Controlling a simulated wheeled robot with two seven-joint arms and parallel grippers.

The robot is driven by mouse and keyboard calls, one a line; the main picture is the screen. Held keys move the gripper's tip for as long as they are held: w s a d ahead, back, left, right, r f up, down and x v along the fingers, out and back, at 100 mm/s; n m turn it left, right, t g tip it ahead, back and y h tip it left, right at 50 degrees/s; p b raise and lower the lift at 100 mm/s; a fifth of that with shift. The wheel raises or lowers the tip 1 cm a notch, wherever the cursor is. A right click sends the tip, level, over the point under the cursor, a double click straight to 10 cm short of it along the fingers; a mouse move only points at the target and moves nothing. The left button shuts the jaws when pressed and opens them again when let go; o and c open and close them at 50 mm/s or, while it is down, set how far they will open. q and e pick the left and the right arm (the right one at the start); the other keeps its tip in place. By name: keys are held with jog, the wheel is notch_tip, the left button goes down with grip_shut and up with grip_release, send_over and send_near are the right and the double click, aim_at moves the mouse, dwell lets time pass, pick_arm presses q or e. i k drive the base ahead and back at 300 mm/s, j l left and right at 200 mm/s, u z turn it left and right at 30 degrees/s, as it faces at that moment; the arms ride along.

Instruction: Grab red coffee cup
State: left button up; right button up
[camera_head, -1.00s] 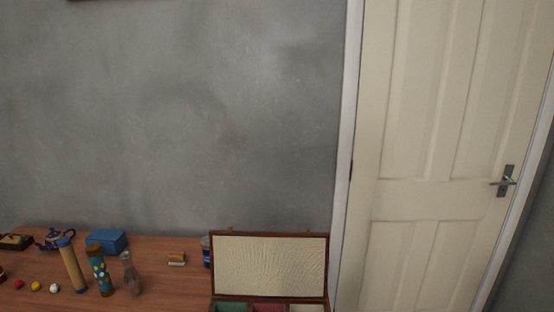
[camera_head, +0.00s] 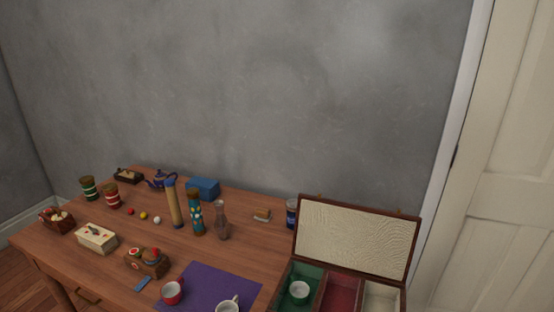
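The red coffee cup (camera_head: 172,292) stands near the front of the wooden table (camera_head: 240,259), at the left edge of a purple mat (camera_head: 212,287). Its inside looks pale. A white cup (camera_head: 228,304) is at the mat's front, partly cut off by the frame's lower edge. Another pale cup (camera_head: 299,290) sits in the green compartment of the open box (camera_head: 352,238). Neither of my grippers shows in this view.
Tall patterned containers (camera_head: 195,213), a glass vase (camera_head: 222,222), a blue box (camera_head: 204,188), a teapot (camera_head: 161,180) and small balls stand behind.

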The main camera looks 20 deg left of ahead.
aim_at(171, 292)
jog(key=u, duration=1.4)
